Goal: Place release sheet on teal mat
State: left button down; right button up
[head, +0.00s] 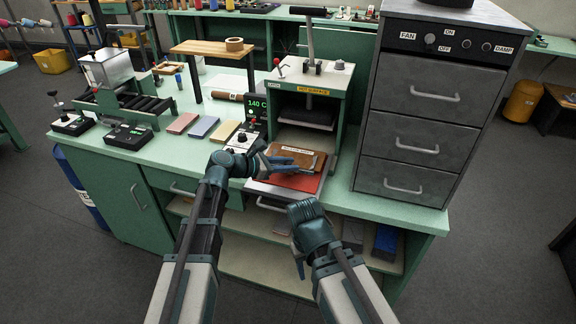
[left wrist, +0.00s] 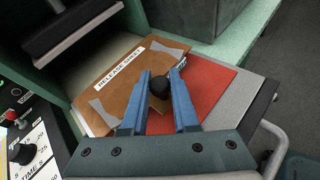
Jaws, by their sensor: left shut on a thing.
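The release sheet (head: 297,157) is a flat brown sheet with a white label. It also shows in the left wrist view (left wrist: 119,84) with grey patches and a black knob (left wrist: 160,84). My left gripper (head: 283,163) is shut on the sheet's knob, its blue fingers on either side. The sheet overlaps a red mat (head: 306,181) on the pulled-out tray of the press; more red shows in the left wrist view (left wrist: 213,86). I cannot tell if the sheet touches the mat. No teal mat shows. My right gripper (head: 307,211) is at the tray's front right, fingertips hidden.
The green press (head: 338,82) stands behind the tray, its dark upper plate above. A grey drawer cabinet (head: 420,130) stands close on the right. Left are a control box (head: 243,138) and pink, blue and yellow slabs (head: 202,127) on the green bench.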

pick_arm(q)
jog(key=c, duration=0.7)
grip_release()
jog(key=shift+r, duration=0.1)
jog(key=shift+s+a+r+p, duration=0.15)
jog(key=shift+a+r+p, duration=0.1)
jog(key=shift+p, duration=0.2)
jog(key=p+v, duration=0.4)
jog(key=v, duration=0.7)
jog(key=shift+f, duration=0.1)
jog(key=shift+s+a, duration=0.1)
jog(key=shift+a, duration=0.05)
